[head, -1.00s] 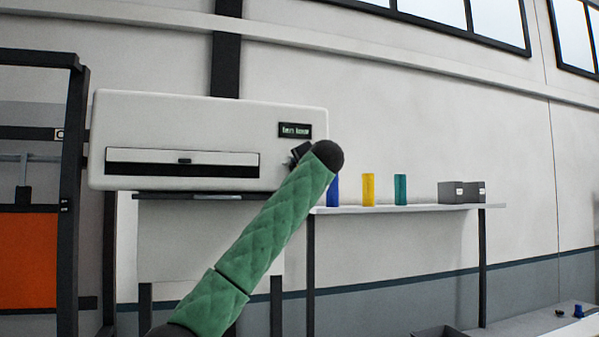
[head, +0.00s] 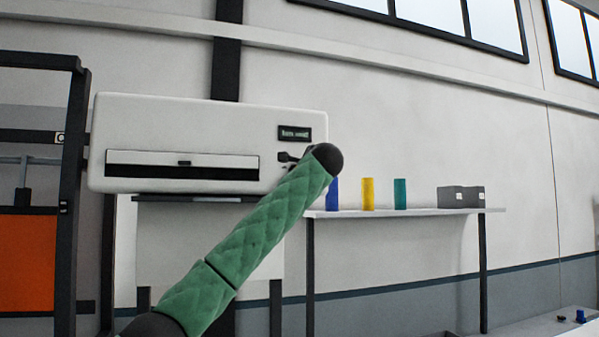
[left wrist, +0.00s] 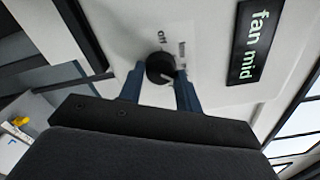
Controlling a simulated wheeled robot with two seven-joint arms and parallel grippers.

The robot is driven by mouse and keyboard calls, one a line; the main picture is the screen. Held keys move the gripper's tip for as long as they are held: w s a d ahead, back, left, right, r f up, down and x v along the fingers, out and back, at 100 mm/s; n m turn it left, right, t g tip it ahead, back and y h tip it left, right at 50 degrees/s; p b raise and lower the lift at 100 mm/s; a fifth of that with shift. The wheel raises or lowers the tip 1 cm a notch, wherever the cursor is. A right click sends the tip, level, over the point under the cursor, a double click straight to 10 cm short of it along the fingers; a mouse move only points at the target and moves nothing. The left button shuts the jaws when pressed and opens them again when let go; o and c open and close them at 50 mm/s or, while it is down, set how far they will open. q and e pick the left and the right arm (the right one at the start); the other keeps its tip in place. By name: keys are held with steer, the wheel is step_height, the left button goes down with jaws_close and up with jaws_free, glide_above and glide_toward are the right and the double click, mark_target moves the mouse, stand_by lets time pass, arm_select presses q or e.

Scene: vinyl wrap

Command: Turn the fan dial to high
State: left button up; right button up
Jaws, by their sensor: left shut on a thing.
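The white wall-mounted fan unit (head: 200,125) has a long dark slot across its front and a small dark display (head: 295,133) at its right. In the left wrist view the display (left wrist: 254,43) reads "fan mid". The round black dial (left wrist: 160,67) sits between the two blue fingers of my left gripper (left wrist: 160,80), which is shut on it. An "off" label stands above the dial, with another small label beside it, too blurred to read. In the head view my left gripper (head: 287,157) is at the unit's lower right, partly behind my green-sleeved arm, which hides the dial.
A dark frame with an orange panel (head: 28,262) stands at the left. The wall above the shelf is clear.

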arm_select(q)
steer(key=m, duration=0.7)
steer(key=shift+f+p, duration=0.3)
steer(key=shift+p, duration=0.1)
steer(key=o, duration=0.8)
steer(key=shift+o, duration=0.8)
steer(key=b+v, duration=0.3)
steer(key=v, duration=0.4)
steer(key=shift+s+d+b, duration=0.15)
steer(key=shift+s+b, duration=0.2)
arm_select(e)
step_height(320, 180, up, 8)
steer(key=w+a, duration=0.1)
steer(key=shift+w+a+f, duration=0.15)
steer(key=shift+w+a, duration=0.05)
steer(key=shift+a, duration=0.15)
